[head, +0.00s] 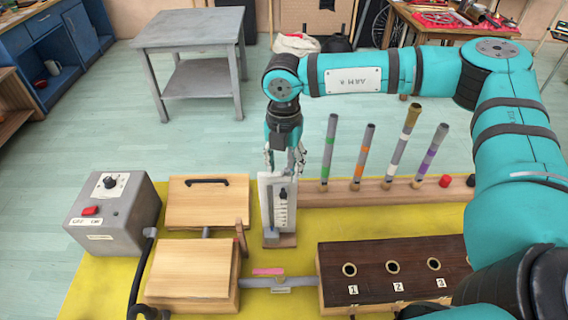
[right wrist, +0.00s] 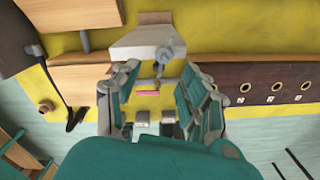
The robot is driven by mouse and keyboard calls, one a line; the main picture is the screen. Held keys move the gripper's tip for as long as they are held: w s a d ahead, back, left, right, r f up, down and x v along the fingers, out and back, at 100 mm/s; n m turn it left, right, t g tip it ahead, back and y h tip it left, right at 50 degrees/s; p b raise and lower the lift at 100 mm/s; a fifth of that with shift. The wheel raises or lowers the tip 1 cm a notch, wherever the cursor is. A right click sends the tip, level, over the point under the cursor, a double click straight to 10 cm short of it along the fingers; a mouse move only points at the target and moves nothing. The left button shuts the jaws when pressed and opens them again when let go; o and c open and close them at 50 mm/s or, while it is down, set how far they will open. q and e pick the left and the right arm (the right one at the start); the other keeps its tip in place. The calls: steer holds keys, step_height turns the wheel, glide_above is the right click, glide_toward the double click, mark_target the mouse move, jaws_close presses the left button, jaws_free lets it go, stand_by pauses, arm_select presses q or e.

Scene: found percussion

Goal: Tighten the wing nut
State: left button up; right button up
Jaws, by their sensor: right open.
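An upright white and grey stand (head: 279,205) with a marked scale on its front rises from a small wooden base on the yellow mat. My right gripper (head: 285,160) points down at its top, fingers open. In the right wrist view the open fingers (right wrist: 156,112) lie on either side of a gap. A small grey knob-like piece (right wrist: 165,54), perhaps the wing nut, shows beyond them against a pale grey block (right wrist: 146,43). It appears ungripped. In the head view I cannot make out the wing nut. My left gripper is not in view.
Four tubes stand in a wooden rail (head: 390,191) right of the stand. A dark box with numbered holes (head: 373,290) is at front right. Wooden pads (head: 207,205), a grey control box (head: 115,215) and a pink-handled valve (head: 268,272) lie left and in front.

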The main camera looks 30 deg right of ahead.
steer(key=shift+f, duration=0.55)
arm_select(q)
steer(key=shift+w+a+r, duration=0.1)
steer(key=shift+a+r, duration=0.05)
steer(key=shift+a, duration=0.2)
arm_select(e)
jaws_close()
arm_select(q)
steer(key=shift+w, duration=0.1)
